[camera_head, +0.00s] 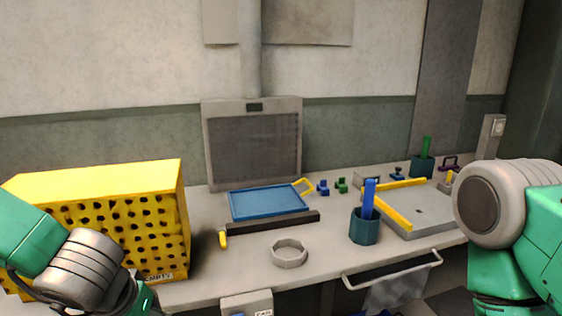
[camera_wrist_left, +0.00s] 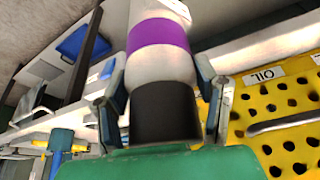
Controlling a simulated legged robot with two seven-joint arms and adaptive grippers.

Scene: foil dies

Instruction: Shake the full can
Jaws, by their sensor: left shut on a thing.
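A can (camera_wrist_left: 160,38) with a white body, a purple band and a black end is in the left wrist view. My left gripper (camera_wrist_left: 162,75) is shut on it, with one finger on each side near the black end. The can's far end runs out of the top of that view. In the head view my left arm is at the lower left, in front of the yellow box, and the can is not visible there. My right arm shows at the right edge, but its gripper is out of view.
A yellow perforated box (camera_head: 110,178) stands at the bench's left. A blue tray (camera_head: 268,203), a dark bar (camera_head: 272,222), a grey ring (camera_head: 289,254), a teal cup (camera_head: 364,226) and a grey tray with yellow bars (camera_head: 432,213) occupy the bench. A handle (camera_head: 393,272) projects from its front.

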